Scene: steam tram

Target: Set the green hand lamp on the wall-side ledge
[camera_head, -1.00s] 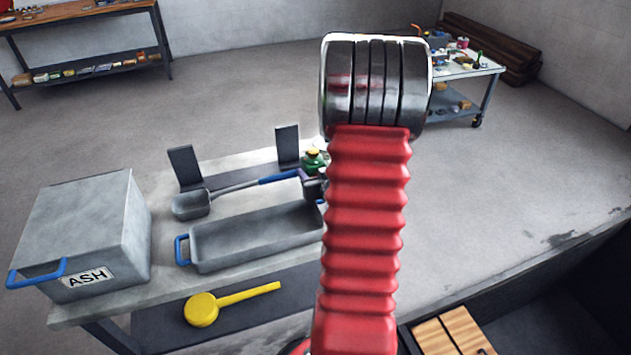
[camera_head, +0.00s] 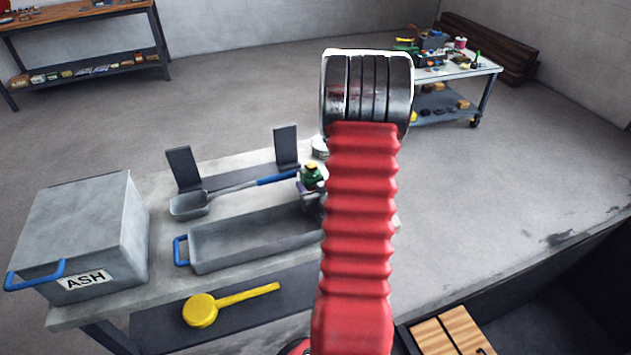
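The green hand lamp (camera_head: 312,177) shows just left of my red bellows-covered arm, with a small yellowish top. It appears over the right end of the pale bench, near the tip of the blue scoop handle. Dark grey and purplish parts of my gripper (camera_head: 311,193) show right below the lamp. The lamp moves with my gripper, so it appears held, though the fingertips are mostly hidden behind my arm. I cannot tell how high the lamp is above the bench. I cannot make out which surface is the wall-side ledge.
The pale bench (camera_head: 160,277) carries a grey ASH box (camera_head: 85,230), a long grey tray (camera_head: 250,247) and a scoop (camera_head: 190,205). A yellow ladle (camera_head: 201,311) lies on the shelf below. A cluttered trolley (camera_head: 465,68) stands back right. Open floor lies behind the bench.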

